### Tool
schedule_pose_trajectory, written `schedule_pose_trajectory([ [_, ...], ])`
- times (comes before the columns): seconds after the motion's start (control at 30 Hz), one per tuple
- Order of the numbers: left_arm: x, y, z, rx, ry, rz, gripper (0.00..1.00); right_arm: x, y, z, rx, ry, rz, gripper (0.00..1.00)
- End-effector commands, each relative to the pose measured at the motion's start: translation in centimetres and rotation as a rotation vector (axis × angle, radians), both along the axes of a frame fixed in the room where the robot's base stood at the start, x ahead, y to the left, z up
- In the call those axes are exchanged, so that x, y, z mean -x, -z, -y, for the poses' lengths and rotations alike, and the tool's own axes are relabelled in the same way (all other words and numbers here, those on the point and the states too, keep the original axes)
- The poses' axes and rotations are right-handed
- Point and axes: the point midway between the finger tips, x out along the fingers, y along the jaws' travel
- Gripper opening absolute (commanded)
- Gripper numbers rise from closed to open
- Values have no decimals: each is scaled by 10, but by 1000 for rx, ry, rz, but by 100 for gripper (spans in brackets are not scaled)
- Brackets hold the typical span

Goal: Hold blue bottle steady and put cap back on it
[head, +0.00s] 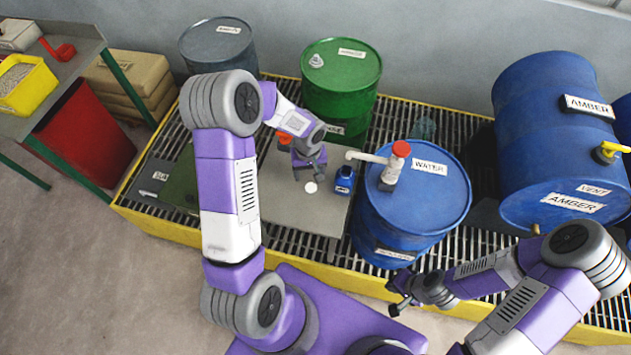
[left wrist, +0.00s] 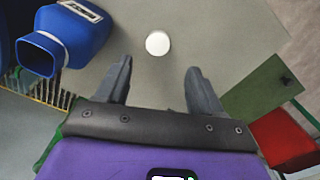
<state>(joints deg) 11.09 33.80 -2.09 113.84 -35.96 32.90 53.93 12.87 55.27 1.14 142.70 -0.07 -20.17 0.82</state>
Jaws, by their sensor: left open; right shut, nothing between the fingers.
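A small white round cap (head: 311,187) lies on the board, left of the bottle. My left gripper (head: 309,176) is open above the board, close to the cap. In the left wrist view the cap (left wrist: 158,43) sits just beyond and between the open fingertips (left wrist: 158,68). My right gripper (head: 396,300) is shut and empty, low in front of the WATER drum.
The WATER drum (head: 440,195) with a red-topped pump (head: 400,150) stands right of the bottle. A green drum (head: 341,85) and an orange-red item (head: 284,138) are behind. AMBER drums (head: 545,110) are at right. The grey board (head: 290,212) is clear in front of the cap.

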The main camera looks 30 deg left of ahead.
Motion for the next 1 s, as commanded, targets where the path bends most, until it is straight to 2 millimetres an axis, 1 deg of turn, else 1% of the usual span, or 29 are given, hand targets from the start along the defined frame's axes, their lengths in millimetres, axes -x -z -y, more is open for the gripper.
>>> schedule_pose_trajectory([
  [0.23,1,3,1,3,2,-2,67,0,0,0,0,0,0,0],
  [0.4,1,21,1,3,2,-4,67,0,4,0,0,0,0,0],
  [0.47,0,25,1,4,3,-2,67,0,5,0,0,0,0,0],
  [0.67,0,24,1,4,2,-1,67,0,4,0,0,0,0,0],
  [0.77,0,28,2,5,2,-1,67,0,5,0,0,0,0,0],
  [0.87,-2,41,2,5,2,-5,67,0,8,0,0,0,0,0],
  [1.0,-6,63,2,5,2,-5,67,0,12,0,0,0,0,0],
])
